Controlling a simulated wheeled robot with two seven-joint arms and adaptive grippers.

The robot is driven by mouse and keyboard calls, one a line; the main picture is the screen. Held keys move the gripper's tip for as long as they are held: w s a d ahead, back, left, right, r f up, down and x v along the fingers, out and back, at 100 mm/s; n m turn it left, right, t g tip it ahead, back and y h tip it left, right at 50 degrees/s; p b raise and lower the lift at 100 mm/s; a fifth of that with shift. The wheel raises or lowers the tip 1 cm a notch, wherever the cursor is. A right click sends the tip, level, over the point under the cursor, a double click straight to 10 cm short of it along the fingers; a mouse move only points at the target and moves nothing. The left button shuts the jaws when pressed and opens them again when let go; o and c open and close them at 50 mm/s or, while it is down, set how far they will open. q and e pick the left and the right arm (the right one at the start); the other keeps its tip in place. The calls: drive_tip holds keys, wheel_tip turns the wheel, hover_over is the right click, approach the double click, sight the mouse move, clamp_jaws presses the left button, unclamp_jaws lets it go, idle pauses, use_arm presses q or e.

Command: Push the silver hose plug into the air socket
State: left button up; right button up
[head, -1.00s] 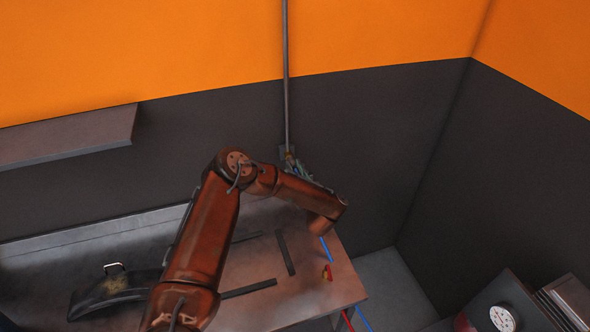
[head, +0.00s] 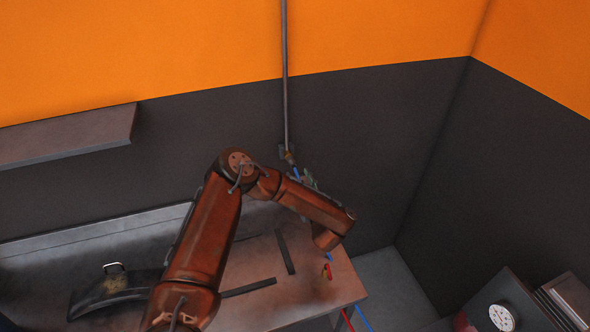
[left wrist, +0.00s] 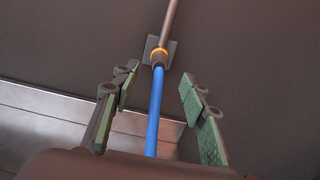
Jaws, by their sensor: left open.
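The air socket (head: 287,153) is a brass-coloured fitting at the lower end of a wall pipe. It shows in the left wrist view as a yellow-ringed fitting (left wrist: 159,52) before a grey wall plate. The blue hose (left wrist: 155,110) runs straight up to it; it also shows in the head view (head: 296,173). A short greyish collar (left wrist: 157,61) at the hose's top, apparently the plug, meets the ring with no visible gap. How deep it sits cannot be told. My left gripper (head: 309,181) is open below the socket, its fingers (left wrist: 160,77) either side of the hose, apart from it. My right gripper is out of view.
The metal workbench (head: 245,300) stands below, with dark strips (head: 285,252), a small red-and-yellow item (head: 327,271) and a black curved part (head: 115,295) on it. A shelf (head: 70,138) is on the wall at left. A white dial (head: 502,318) is at lower right.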

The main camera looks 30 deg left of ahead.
use_arm(q)
drive_tip(key=v, duration=0.6)
drive_tip(key=shift+s, duration=0.1)
drive_tip(key=shift+r, duration=0.15)
